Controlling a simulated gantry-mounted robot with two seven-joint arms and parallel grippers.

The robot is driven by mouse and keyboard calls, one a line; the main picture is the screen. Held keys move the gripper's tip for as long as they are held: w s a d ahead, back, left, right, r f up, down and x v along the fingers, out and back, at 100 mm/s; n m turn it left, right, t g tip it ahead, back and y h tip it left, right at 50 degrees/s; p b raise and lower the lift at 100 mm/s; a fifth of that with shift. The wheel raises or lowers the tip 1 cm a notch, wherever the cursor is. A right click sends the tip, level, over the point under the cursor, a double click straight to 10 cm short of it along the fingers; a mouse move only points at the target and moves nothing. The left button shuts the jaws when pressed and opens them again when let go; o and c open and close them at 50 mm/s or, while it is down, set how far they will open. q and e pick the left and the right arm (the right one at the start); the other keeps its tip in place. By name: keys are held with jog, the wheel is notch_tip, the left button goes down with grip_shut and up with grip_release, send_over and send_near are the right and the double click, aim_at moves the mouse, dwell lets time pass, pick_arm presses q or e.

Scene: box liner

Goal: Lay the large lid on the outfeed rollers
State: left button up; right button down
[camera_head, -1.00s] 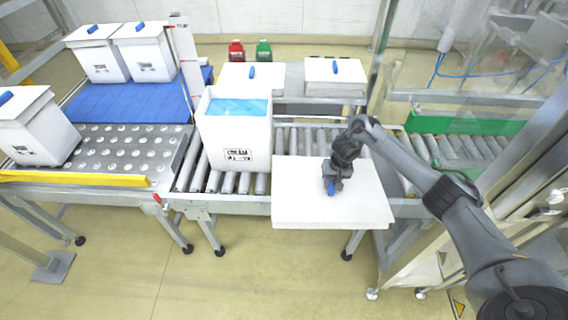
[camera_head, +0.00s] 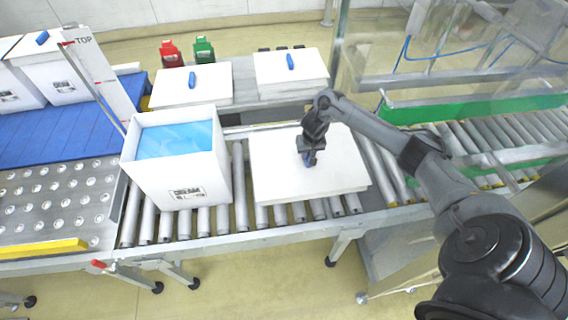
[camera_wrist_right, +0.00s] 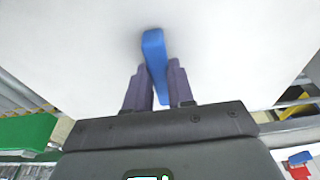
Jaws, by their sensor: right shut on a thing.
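The large white lid (camera_head: 275,170) is flat and roughly level over the grey rollers (camera_head: 238,185), just right of the open white box. I cannot tell whether it touches the rollers or hangs slightly above them. My right gripper (camera_head: 310,160) is above the lid, shut on its blue handle; the right wrist view shows the handle (camera_wrist_right: 154,60) between the two fingers (camera_wrist_right: 158,88). The lid (camera_wrist_right: 80,50) fills much of that view. Rollers show at the lid's front edge and on both sides. My left gripper is not in view.
The open white box (camera_head: 185,180) with a blue liner stands on the rollers left of the lid. Two lidded white stacks (camera_head: 190,90) (camera_head: 290,75) lie behind. More rollers (camera_head: 500,135) with green side guards run to the right. A post marked TOP (camera_head: 100,75) stands at left.

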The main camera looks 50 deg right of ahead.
notch_tip(320, 180, down, 8)
jog(key=b, duration=0.2)
jog(key=shift+s+a+r+b, duration=0.15)
jog(key=shift+r+b, duration=0.05)
jog(key=shift+b, duration=0.1)
jog(key=shift+f, duration=0.1)
jog(key=c, duration=1)
grip_release()
